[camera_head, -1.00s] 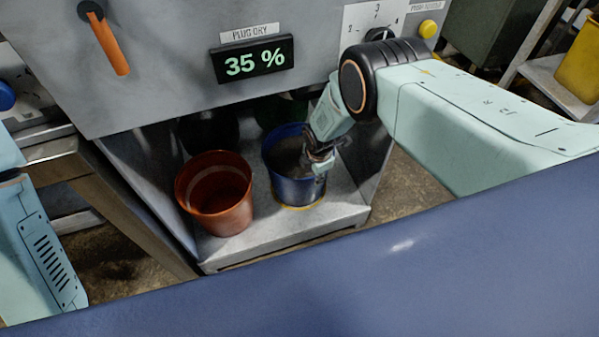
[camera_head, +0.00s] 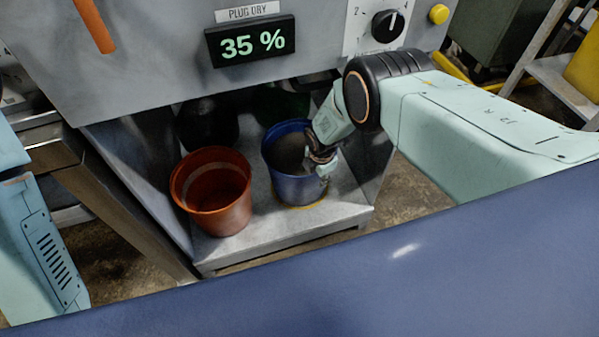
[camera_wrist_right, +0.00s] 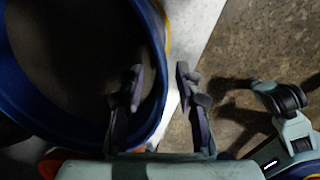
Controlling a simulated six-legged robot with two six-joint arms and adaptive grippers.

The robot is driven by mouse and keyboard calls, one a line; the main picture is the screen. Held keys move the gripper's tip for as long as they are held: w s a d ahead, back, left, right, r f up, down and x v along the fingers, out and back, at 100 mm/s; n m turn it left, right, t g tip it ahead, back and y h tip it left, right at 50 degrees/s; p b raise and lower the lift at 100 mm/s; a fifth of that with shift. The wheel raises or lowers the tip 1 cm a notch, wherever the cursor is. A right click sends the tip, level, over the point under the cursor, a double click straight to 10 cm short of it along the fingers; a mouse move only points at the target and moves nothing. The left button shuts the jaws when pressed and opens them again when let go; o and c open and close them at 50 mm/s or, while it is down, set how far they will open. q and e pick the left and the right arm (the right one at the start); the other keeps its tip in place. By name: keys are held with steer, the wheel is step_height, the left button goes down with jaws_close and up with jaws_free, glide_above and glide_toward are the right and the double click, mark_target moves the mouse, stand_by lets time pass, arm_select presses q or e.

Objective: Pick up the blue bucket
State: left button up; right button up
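The blue bucket (camera_head: 285,180) stands on the metal shelf under the machine, with dark grey contents inside. A yellow ring shows at its base. My right gripper (camera_head: 322,160) is at the bucket's right rim in the head view. In the right wrist view its two fingers (camera_wrist_right: 160,88) are apart, one over the bucket's inside and one outside. The blue rim (camera_wrist_right: 158,60) passes between them, and a strip of light shelf shows beside the outer finger. My left gripper is out of view; only part of my left arm shows at the left edge.
An orange-brown bucket (camera_head: 213,195) stands just left of the blue one. A black container (camera_head: 207,122) and a dark green one (camera_head: 283,103) stand behind in shadow. The machine front, with a 35 % display (camera_head: 250,41), hangs over the shelf (camera_head: 270,234).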

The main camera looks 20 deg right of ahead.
mark_target(317, 186)
steer(key=shift+w+d+f+b, duration=0.1)
steer(key=shift+w+f+b, duration=0.1)
steer(key=shift+f+b, duration=0.85)
steer(key=shift+w+d+f+b, duration=0.1)
steer(key=shift+w+f+b, duration=0.05)
steer(key=shift+f+b, duration=0.85)
steer(key=shift+f, duration=0.15)
steer(key=shift+p, duration=0.3)
steer(key=shift+c, duration=0.5)
jaws_close()
steer(key=shift+a, duration=0.1)
